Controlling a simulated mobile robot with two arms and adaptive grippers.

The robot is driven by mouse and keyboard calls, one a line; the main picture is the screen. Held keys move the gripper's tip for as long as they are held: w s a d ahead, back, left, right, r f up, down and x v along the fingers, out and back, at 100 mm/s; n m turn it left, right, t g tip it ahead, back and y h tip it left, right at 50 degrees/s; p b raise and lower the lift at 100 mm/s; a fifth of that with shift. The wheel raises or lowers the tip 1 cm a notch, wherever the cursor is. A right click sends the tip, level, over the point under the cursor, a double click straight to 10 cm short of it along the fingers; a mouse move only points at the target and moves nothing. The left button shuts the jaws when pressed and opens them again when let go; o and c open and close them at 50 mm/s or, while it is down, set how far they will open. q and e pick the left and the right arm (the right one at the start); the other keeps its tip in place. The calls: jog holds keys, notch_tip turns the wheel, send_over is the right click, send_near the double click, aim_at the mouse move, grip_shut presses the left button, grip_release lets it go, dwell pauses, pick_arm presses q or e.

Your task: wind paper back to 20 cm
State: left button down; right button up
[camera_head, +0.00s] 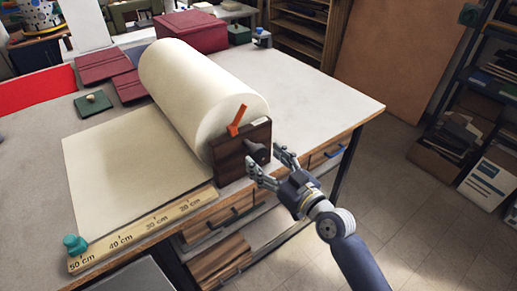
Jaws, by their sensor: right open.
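A large roll of cream paper (200,80) rests on the table, held at its near end by a dark wooden block (235,158). A dark round knob (257,153) sticks out of the block. The unrolled sheet (130,165) lies flat to the left; its free edge is near the 50 cm end of the wooden ruler (150,228), which is marked in cm along the table's front. My right gripper (266,161) is open, its fingers around or just in front of the knob; contact cannot be told. My left gripper is not in view.
An orange lever (238,120) stands up at the block. A teal knob (75,244) sits at the ruler's left end. Maroon covers (103,66), a maroon box (191,31) and a small green piece (93,103) lie behind. The table's right part (320,95) is bare.

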aim_at(260, 155)
jog(key=shift+x, duration=1.2)
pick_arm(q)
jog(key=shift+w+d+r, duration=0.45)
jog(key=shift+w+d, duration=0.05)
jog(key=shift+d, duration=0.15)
pick_arm(e)
jog(key=shift+x, duration=0.75)
jog(key=c, duration=1.5)
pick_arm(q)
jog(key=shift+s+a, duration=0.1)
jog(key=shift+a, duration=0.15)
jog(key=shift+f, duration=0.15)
